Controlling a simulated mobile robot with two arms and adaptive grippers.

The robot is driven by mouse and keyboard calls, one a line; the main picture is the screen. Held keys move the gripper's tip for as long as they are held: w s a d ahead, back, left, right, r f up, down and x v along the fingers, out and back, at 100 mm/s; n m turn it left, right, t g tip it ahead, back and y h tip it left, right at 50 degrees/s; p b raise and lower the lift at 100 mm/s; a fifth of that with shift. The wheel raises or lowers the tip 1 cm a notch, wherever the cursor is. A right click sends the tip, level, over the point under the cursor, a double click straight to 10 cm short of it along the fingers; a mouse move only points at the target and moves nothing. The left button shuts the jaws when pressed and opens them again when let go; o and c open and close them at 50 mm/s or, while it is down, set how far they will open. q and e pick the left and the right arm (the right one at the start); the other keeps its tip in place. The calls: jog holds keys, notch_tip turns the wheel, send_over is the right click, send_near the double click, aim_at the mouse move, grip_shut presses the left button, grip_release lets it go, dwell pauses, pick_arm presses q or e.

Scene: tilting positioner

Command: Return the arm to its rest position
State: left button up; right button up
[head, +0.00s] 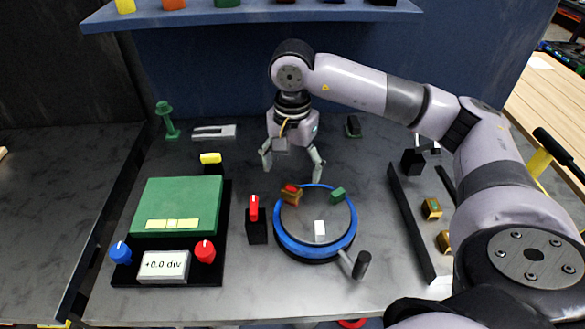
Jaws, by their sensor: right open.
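My right arm reaches in from the right, and its gripper (292,170) hangs pointing down over the far side of the round positioner. Its two fingers are spread apart with nothing between them. The positioner has a blue rim (283,238) and a grey top plate (302,215), with a dark-knobbed handle (361,265) at its front right. On the plate sit an orange-brown block (292,196) with a red top, a green block (338,195) and a white block (320,231). My left gripper does not show.
A green-topped device (178,195) with blue and red knobs and a "+0.0 div" display (163,266) stands left. A black box with a red lever (254,208) stands beside the positioner. A black rail (412,225) lies right. A blue shelf (250,15) spans the back.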

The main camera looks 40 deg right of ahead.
jog(key=shift+r, duration=0.5)
jog(key=shift+r, duration=0.1)
